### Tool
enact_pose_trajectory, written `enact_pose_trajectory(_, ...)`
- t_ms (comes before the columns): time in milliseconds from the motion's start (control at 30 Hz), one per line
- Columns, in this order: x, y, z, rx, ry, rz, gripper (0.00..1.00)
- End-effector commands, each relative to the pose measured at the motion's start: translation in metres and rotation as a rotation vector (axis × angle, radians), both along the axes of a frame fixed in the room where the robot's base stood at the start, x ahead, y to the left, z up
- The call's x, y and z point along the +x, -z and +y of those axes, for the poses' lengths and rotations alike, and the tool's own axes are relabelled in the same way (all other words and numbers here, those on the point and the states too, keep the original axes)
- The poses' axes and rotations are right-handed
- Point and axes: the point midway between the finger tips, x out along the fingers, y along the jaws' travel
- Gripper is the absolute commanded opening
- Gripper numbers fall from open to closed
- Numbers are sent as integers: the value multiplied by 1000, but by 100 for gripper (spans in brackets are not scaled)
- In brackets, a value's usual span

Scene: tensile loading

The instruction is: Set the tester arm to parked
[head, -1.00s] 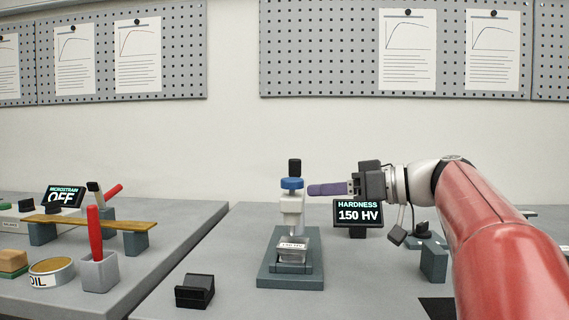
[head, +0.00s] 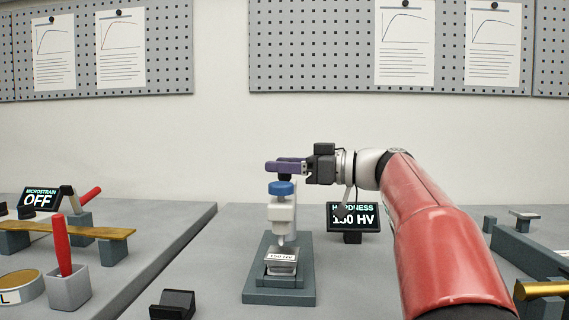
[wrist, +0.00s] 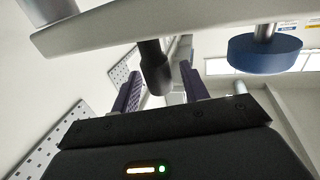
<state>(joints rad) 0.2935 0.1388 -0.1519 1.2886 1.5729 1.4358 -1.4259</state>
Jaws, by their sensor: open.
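The hardness tester (head: 282,214) stands upright on its dark base on the bench, with a pale body, a blue disc (head: 281,188) and a black handle (head: 285,177) on top. A block lies on its stage (head: 281,256). My gripper (head: 276,165) is open, its purple fingers level across the tester's top and partly hiding the handle. In the wrist view the black handle (wrist: 155,70) appears between the spread fingers (wrist: 161,82), attached to the pale arm (wrist: 100,32). The blue disc (wrist: 264,52) is to the right. Whether the fingers touch the handle cannot be told.
The display (head: 353,217) reading 150 HV stands right of the tester, partly covered by my arm. A black block (head: 173,304) lies at front left. The left bench holds a red-handled tool (head: 62,246) in a grey cup and a plank (head: 105,231). A brass cylinder (head: 540,289) is at right.

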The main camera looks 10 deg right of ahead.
Motion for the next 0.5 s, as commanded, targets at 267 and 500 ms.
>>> enact_pose_trajectory(267,1,0,1,1,0,1,43)
enact_pose_trajectory(500,1,0,1,1,0,1,12)
